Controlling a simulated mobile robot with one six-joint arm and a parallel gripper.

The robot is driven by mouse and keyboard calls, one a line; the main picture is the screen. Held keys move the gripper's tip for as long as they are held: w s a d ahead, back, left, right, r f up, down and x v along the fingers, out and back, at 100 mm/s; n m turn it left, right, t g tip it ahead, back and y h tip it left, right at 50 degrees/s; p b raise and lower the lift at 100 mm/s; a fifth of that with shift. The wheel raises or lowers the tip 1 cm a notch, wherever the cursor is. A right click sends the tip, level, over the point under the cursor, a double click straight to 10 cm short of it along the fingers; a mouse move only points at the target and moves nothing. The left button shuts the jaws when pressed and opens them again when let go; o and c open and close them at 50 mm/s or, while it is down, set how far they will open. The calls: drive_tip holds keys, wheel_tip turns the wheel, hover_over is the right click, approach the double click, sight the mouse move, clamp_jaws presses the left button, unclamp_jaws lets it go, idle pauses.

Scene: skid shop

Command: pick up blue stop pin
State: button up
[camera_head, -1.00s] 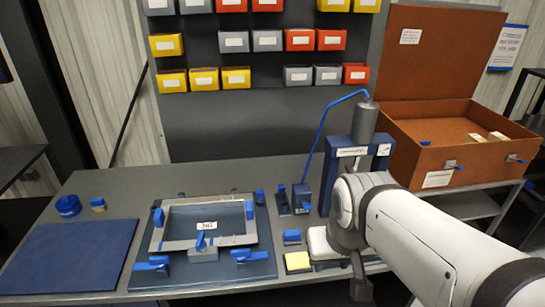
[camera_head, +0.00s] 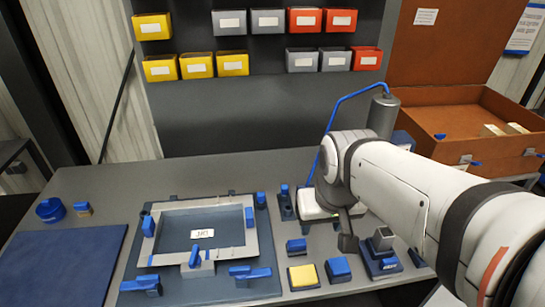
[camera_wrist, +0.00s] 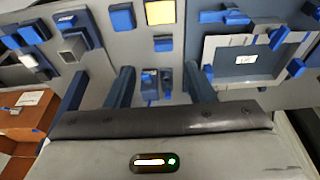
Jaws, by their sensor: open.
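A small upright blue piece, which looks like the blue stop pin (camera_head: 285,191), stands on a dark base right of the framed fixture. In the wrist view two small blue-and-dark pieces stand side by side beyond my gripper (camera_wrist: 160,86), between its fingers; I cannot tell for sure which is the pin, possibly the right one (camera_wrist: 167,80). My gripper is open with nothing between its fingertips, pointing down at the bench. In the head view my wrist hides the fingers and the area just right of the pin.
The framed fixture (camera_head: 176,218) with blue clamps lies to the left. A yellow pad (camera_head: 303,276) and blue blocks (camera_head: 338,269) lie towards the front. A grey cylinder (camera_head: 382,116) with a blue hose stands behind my arm. An open brown case (camera_head: 460,150) is at the right.

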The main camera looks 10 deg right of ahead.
drive_tip(key=w+b, duration=0.1)
drive_tip(key=w, duration=1)
drive_tip(key=g+b, duration=0.3)
hover_over(285, 186)
wheel_tip(285, 186, down, 16)
drive_tip(key=shift+w+r, duration=0.1)
drive_tip(key=shift+r, duration=0.05)
wheel_tip(285, 186, down, 8)
drive_tip(key=shift+a+r+p, duration=0.1)
drive_tip(key=shift+p, duration=0.55)
drive_tip(key=c, duration=1.1)
